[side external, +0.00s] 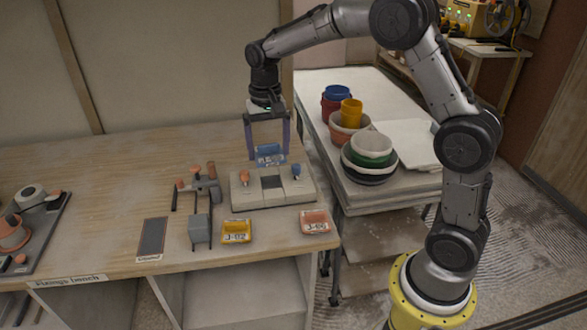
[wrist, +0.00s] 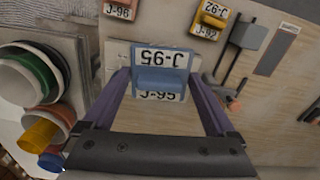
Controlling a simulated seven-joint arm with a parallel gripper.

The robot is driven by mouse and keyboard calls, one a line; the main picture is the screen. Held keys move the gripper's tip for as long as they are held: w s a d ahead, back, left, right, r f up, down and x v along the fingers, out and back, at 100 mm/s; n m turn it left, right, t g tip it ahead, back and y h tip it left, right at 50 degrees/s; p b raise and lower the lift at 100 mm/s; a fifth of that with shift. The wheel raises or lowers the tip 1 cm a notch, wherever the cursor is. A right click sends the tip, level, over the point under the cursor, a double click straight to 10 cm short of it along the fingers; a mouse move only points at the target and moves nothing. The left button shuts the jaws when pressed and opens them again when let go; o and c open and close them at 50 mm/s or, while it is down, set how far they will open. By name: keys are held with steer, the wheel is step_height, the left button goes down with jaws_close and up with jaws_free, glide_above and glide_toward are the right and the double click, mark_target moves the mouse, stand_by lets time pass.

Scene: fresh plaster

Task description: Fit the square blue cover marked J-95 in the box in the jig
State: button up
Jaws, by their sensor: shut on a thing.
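My gripper (side external: 268,152) is shut on the square blue cover (side external: 270,160), with one finger at each side. In the wrist view the cover (wrist: 162,74) shows a raised blue grip and white labels reading J-95. My gripper holds it above the back part of the pale grey jig (side external: 300,198), apart from the jig as far as I can see. A dark square (side external: 271,182) in the middle of the jig looks like the box. In the wrist view the cover hides the box.
A yellow cover (side external: 236,228) and a salmon cover (side external: 315,218) lie in front of the jig. An orange knob (side external: 244,176) and a blue knob (side external: 296,170) stand up on it. A clamp-like tool (side external: 200,228) lies to the left. Stacked pots (side external: 371,147) stand on a trolley to the right.

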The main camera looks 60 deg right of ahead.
steer(key=w+d+f+m, duration=0.1)
steer(key=w+d+f, duration=0.4)
steer(key=f, duration=0.5)
steer(key=shift+d, duration=0.7)
steer(key=shift+f, duration=0.4)
stand_by(0.8)
steer(key=shift+f, duration=0.7)
steer(key=shift+f, duration=1.05)
stand_by(0.6)
steer(key=o, duration=1)
